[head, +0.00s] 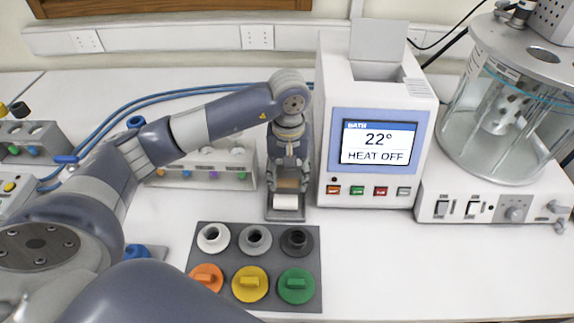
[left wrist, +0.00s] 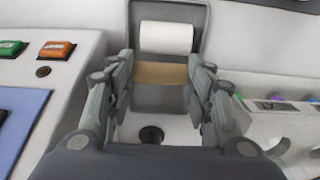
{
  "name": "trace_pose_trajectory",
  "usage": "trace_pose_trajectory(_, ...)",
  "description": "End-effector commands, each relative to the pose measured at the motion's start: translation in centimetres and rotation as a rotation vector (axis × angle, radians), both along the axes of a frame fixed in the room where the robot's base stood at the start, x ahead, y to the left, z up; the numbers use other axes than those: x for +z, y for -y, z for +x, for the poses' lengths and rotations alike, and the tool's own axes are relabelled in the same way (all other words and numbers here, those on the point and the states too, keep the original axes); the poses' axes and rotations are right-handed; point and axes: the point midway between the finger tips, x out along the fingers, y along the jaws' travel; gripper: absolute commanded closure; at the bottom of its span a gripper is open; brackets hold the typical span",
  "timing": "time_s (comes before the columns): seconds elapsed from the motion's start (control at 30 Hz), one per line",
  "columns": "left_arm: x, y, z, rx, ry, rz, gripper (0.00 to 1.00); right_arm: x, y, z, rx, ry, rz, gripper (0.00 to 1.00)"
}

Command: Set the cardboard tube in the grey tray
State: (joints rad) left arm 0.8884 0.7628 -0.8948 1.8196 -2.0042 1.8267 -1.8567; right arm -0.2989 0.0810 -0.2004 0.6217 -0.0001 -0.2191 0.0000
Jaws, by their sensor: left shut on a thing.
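My left gripper (head: 288,178) points down at the grey tray (head: 285,217), just left of the white bath unit. It is shut on the brown cardboard tube (left wrist: 160,74), with one finger at each end of it. In the head view only a small part of the tube (head: 288,184) shows below the gripper. In the left wrist view the tube lies crosswise over or in the grey tray (left wrist: 200,22), beside a white roll (left wrist: 166,37). I cannot tell whether it touches the tray floor. My right gripper is not in view.
The white bath unit (head: 377,190) stands close on the right of the tray. A rack with coloured labels (head: 205,181) stands on the left. A dark mat (head: 252,226) with several stoppers lies in front. The bench at front right is clear.

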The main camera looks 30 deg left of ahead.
Motion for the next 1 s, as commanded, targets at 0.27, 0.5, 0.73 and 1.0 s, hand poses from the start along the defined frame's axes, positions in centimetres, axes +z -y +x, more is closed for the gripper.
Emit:
trace_pose_trajectory(0.27,-0.3,-2.3,3.8,0.002,-0.001,-0.002,0.62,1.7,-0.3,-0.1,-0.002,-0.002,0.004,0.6)
trace_pose_trajectory(0.5,-1.5,-2.6,4.2,-0.002,-0.005,-0.003,0.62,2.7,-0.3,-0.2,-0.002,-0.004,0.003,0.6)
trace_pose_trajectory(0.73,-3.9,-2.6,4.3,-0.001,0.0,-0.001,0.62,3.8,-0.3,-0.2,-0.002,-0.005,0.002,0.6)
trace_pose_trajectory(1.0,-4.1,-2.6,4.3,-0.001,0.0,-0.001,0.62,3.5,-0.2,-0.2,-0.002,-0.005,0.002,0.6)
